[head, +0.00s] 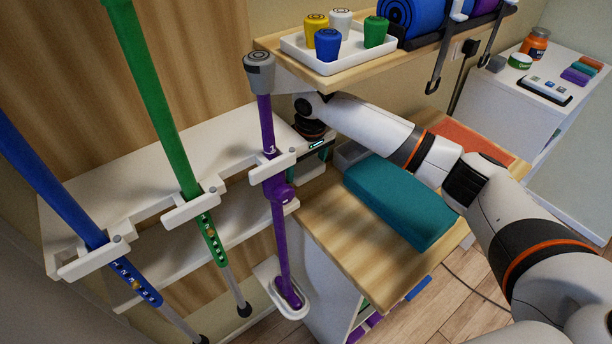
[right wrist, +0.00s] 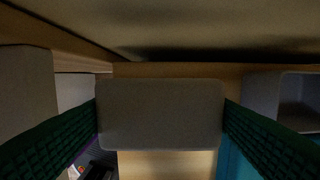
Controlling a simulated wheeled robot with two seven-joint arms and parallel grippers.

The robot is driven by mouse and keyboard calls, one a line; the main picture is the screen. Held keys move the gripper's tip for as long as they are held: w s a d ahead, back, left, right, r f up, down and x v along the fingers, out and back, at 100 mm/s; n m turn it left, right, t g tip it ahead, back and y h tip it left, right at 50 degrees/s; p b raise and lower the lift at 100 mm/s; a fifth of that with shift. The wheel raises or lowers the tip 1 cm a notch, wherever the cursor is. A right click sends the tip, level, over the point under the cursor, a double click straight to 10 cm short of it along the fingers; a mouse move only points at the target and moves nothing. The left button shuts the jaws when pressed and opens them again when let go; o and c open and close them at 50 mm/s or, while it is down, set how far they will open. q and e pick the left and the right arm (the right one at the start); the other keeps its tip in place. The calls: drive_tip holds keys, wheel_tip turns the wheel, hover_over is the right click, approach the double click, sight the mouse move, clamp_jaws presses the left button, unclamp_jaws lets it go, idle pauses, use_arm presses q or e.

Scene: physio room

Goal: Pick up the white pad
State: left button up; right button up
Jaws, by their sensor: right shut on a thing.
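The white pad (right wrist: 160,115) shows in the right wrist view as a pale rounded block, greyish in shadow, between the two dark green ribbed fingers of my right gripper (right wrist: 160,125). The fingers touch its left and right ends, so the gripper is shut on it. In the head view my right gripper (head: 318,146) is under the wooden wall shelf, partly hidden behind the purple crutch. The pad cannot be made out clearly there. My left gripper is not in view.
A purple crutch (head: 279,215) stands close left of my gripper. The wooden shelf (head: 402,57) with a cup tray (head: 298,48) is above. A teal block (head: 400,200) and a grey open bin (head: 349,155) lie on the wooden top (head: 345,225). Another pale block (right wrist: 25,98) is at left.

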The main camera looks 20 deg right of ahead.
drive_tip(key=s+d, duration=0.3)
drive_tip(key=s, duration=0.6)
drive_tip(key=s+d+r, duration=0.1)
drive_tip(key=s+d, duration=0.2)
drive_tip(key=s, duration=0.6)
drive_tip(key=shift+s+d, duration=0.25)
drive_tip(key=shift+d, duration=0.1)
drive_tip(key=shift+r, duration=0.1)
drive_tip(key=o, duration=0.4)
drive_tip(key=shift+c, duration=1.5)
